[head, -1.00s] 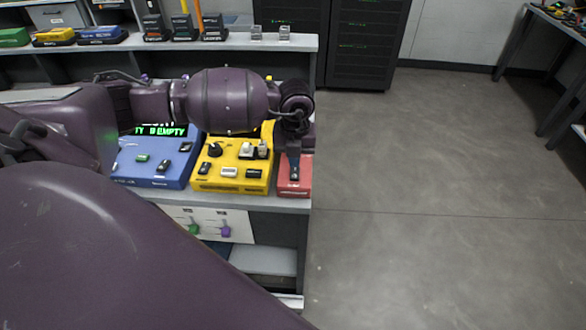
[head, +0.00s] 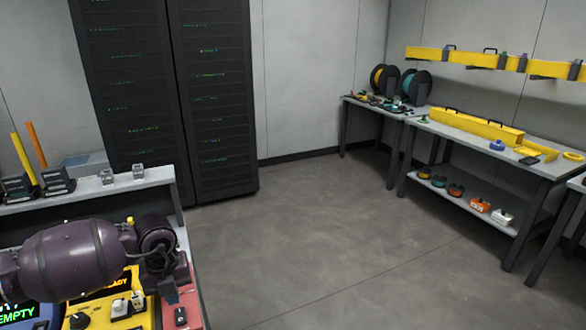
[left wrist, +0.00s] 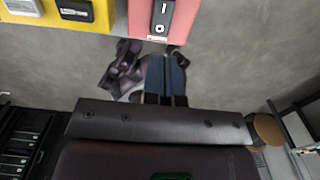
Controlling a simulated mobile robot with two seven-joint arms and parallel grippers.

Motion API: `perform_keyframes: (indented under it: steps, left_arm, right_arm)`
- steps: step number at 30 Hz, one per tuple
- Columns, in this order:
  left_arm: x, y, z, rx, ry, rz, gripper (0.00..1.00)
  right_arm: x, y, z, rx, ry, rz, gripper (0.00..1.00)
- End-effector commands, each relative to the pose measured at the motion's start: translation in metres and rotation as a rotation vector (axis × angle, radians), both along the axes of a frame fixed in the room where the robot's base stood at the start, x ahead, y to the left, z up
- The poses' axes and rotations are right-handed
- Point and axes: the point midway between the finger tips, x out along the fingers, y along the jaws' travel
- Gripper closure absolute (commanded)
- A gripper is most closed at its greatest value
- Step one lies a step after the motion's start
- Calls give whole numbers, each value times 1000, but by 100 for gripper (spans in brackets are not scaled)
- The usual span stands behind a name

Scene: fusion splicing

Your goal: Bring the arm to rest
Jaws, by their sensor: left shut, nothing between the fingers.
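My left gripper (head: 170,291) hangs down at the end of my purple arm, at the lower left of the head view, close over the red box (head: 190,305). In the left wrist view its fingers (left wrist: 166,62) are together with nothing between them. The red box (left wrist: 147,30) with its black rocker switch (left wrist: 163,14) lies just beyond the fingertips in that view. Whether the fingers touch the box cannot be told. My right gripper is not in view.
The yellow box (head: 140,318) sits beside the red box on the bench. Dark server racks (head: 165,100) stand behind. A side table (head: 480,140) with a long yellow duct stands right. Open grey floor (head: 310,240) lies between.

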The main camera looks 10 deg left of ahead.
Motion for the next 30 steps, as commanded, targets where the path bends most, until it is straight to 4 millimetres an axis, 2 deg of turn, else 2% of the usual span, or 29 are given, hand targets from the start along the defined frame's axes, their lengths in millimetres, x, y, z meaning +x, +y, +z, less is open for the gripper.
perform_keyframes:
  steps: [2, 4, 8, 11, 15, 17, 20, 23, 26, 30]
  left_arm:
    - [2, -2, 0, -11, -11, -55, 100]
    - [7, -12, 1, -69, -50, -126, 100]
    - [14, -45, 8, -264, -124, -253, 100]
    - [21, -78, 28, -451, -215, -325, 100]
    - [31, -134, 70, -760, -381, -375, 100]
    - [33, -154, 87, -895, -455, -363, 100]
    - [36, -179, 111, -1106, -570, -287, 100]
    - [40, -190, 130, -1288, -678, -146, 100]
    - [46, -189, 138, -1427, -765, 57, 100]
    - [51, -169, 125, -1543, -835, 427, 100]
  right_arm:
    - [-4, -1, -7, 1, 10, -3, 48]
    - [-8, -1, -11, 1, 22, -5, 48]
    - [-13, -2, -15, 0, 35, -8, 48]
    - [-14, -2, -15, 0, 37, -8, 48]
    - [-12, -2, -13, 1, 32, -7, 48]
    - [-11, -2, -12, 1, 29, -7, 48]
    - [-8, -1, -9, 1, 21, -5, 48]
    - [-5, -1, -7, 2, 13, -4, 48]
    - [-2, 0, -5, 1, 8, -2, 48]
    - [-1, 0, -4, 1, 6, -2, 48]
